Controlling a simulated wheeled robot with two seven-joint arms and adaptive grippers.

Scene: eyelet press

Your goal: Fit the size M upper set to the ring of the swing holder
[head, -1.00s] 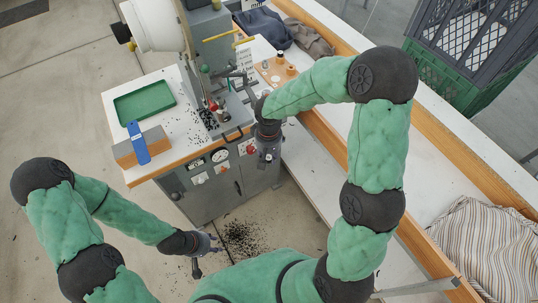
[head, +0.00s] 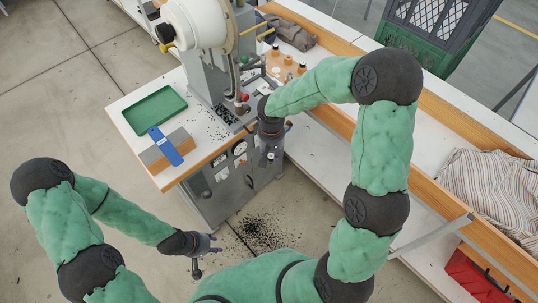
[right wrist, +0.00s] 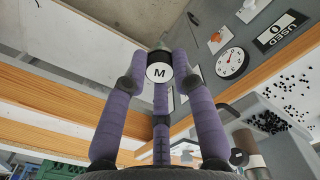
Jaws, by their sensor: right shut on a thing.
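A piece with a round white face marked M (right wrist: 159,73), which I take for the size M upper set, sits between the purple fingers of my right gripper (right wrist: 160,62) in the right wrist view. I cannot make out the ring of the swing holder. My left gripper (head: 204,257) is empty, low over the floor, its fingers spread.
A green tray (head: 155,110) and a box with a blue strip (head: 165,147) are on the press table's left. Dark bits litter the table and floor. A long bench (head: 440,170) runs along the right.

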